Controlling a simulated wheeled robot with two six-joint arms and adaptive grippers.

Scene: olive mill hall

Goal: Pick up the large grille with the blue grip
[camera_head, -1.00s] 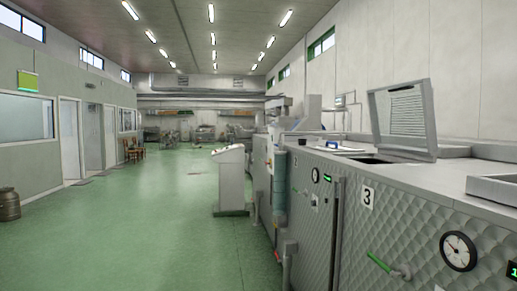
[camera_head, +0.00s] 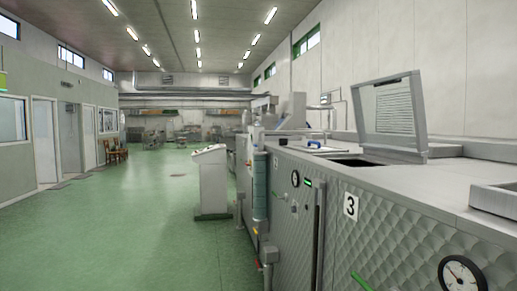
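A small blue grip (camera_head: 314,144) shows on top of the long steel machine, about the middle of its far part. It sits on a pale flat panel (camera_head: 326,150), probably the grille; at this distance I cannot make out bars or its size. Just nearer is a dark opening (camera_head: 352,162) in the machine top. A grey lid with a slatted panel (camera_head: 394,108) stands raised behind this opening. Neither of my grippers is in view.
The quilted steel machine front (camera_head: 385,235) with number 3, a gauge (camera_head: 462,273) and green-handled taps runs along the right. A control console (camera_head: 211,182) stands beyond, left of the machine. Green floor (camera_head: 120,235) is clear on the left. Chairs (camera_head: 115,151) stand by the left wall.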

